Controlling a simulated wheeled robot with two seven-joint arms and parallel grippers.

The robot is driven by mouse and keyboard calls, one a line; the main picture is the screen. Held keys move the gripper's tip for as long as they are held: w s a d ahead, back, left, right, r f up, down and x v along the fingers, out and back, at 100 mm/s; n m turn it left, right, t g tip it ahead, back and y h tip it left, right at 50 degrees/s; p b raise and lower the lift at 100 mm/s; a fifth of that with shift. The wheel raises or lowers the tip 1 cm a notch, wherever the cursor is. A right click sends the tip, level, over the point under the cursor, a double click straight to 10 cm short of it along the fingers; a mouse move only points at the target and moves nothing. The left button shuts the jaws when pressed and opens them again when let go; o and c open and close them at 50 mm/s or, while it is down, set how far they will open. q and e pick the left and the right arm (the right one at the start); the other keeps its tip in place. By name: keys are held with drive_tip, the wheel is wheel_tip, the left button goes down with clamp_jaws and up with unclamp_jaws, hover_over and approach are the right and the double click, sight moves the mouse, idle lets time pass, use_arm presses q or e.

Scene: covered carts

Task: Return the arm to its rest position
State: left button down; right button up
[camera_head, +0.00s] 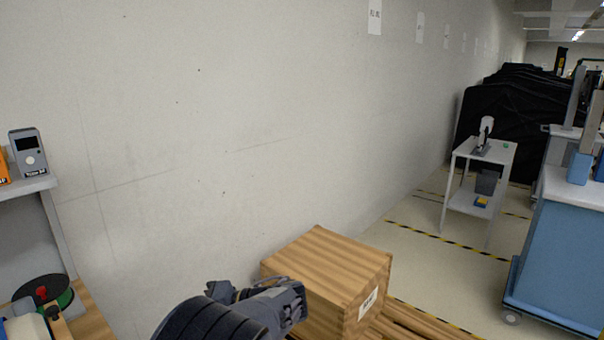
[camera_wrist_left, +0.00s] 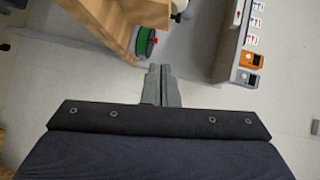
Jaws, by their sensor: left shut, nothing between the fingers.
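In the left wrist view my left gripper (camera_wrist_left: 160,72) is shut, its two grey fingers together with nothing between them. It hangs above the floor, in the gap between a wooden structure on the left and a grey shelf on the right. In the head view a dark grey part of my arm shows at the bottom middle, in front of a wooden box; the fingers cannot be made out there. My right gripper shows in neither view.
The wooden box (camera_head: 328,272) stands by the wall. A grey shelf (camera_head: 30,187) with devices and a green-and-black reel (camera_head: 44,292) are at left. A white cart (camera_head: 478,150), black covered carts (camera_head: 512,115) and a blue cabinet (camera_head: 560,255) stand right. Striped floor between them is open.

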use_arm(q)
drive_tip(key=s+a+f+g+h, duration=0.1)
drive_tip(key=s+a+f+h, duration=0.2)
drive_tip(key=s+h, duration=0.35)
drive_tip(key=s+a+f+g+h, duration=0.1)
drive_tip(key=s+a+f+h, duration=0.25)
drive_tip(key=s+h, duration=0.35)
drive_tip(key=s+d+r+t+h, duration=0.1)
drive_tip(key=s+d+t+h, duration=0.2)
drive_tip(key=s, duration=0.3)
drive_tip(key=s+d+r+n+t+h, duration=0.1)
drive_tip(key=s+d+r+t+h, duration=0.1)
drive_tip(key=s+d+t+h, duration=0.1)
drive_tip(key=s+d+t, duration=0.1)
drive_tip(key=s+d, duration=0.1)
drive_tip(key=s, duration=0.1)
drive_tip(key=shift+s+d, duration=0.25)
drive_tip(key=shift+s, duration=0.1)
